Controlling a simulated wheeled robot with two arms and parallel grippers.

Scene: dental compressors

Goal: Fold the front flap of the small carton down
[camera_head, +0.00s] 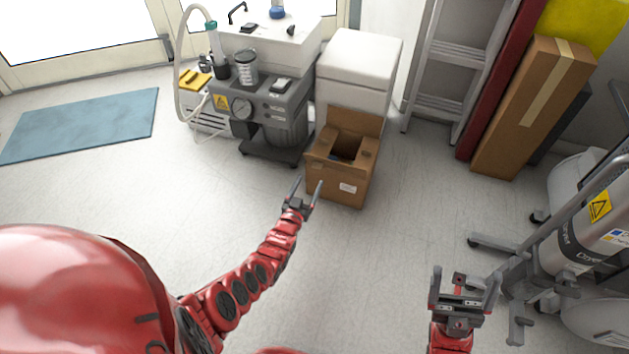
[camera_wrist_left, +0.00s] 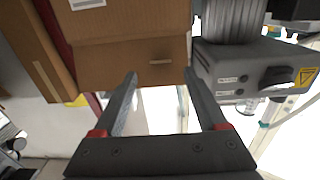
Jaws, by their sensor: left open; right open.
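The small carton (camera_head: 338,188) stands open on the floor at the centre of the head view, a white label on its front. Its back flap (camera_head: 354,122) stands up. Its front flap (camera_head: 333,165) appears raised along the front edge. The carton front (camera_wrist_left: 130,22) also fills the top of the left wrist view, with a slotted flap (camera_wrist_left: 135,65) below it. My left gripper (camera_head: 308,181) is open and empty before the carton's left front; its fingertips (camera_wrist_left: 160,73) appear close to the flap, contact unclear. My right gripper (camera_head: 466,274) is open and empty at lower right.
A grey compressor unit (camera_head: 262,108) stands left of the carton and a white cabinet (camera_head: 357,72) behind it. A ladder (camera_head: 455,65) and a tall box (camera_head: 532,108) lean at the right. A wheeled machine (camera_head: 585,235) is near my right gripper. The middle floor is clear.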

